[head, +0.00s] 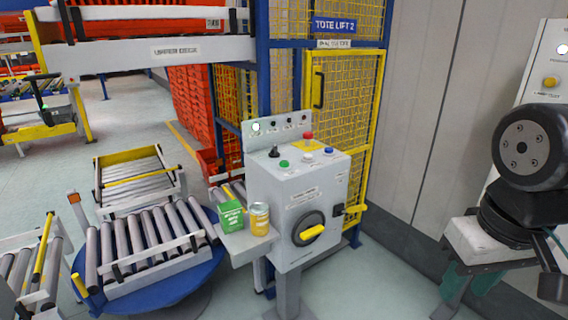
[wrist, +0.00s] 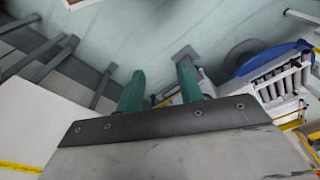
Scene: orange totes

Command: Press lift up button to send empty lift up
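The grey control box (head: 298,195) stands on a post in front of the lift (head: 345,110), which carries a sign reading TOTE LIFT 2. Its sloped top has a green button (head: 284,164), a white button (head: 307,158), a blue button (head: 328,151), a red mushroom button (head: 308,135) and a black lever (head: 274,152). The button labels are too small to read. My gripper (head: 468,284) hangs at the lower right, well apart from the box, pointing down. In the wrist view its two green fingers (wrist: 160,86) are spread with nothing between them.
A green carton (head: 230,216) and a yellow can (head: 260,219) stand on a side shelf of the box. A roller turntable (head: 150,250) is at left. A yellow mesh gate (head: 340,120) is behind. Another panel (head: 545,65) is at right. Floor between gripper and box is clear.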

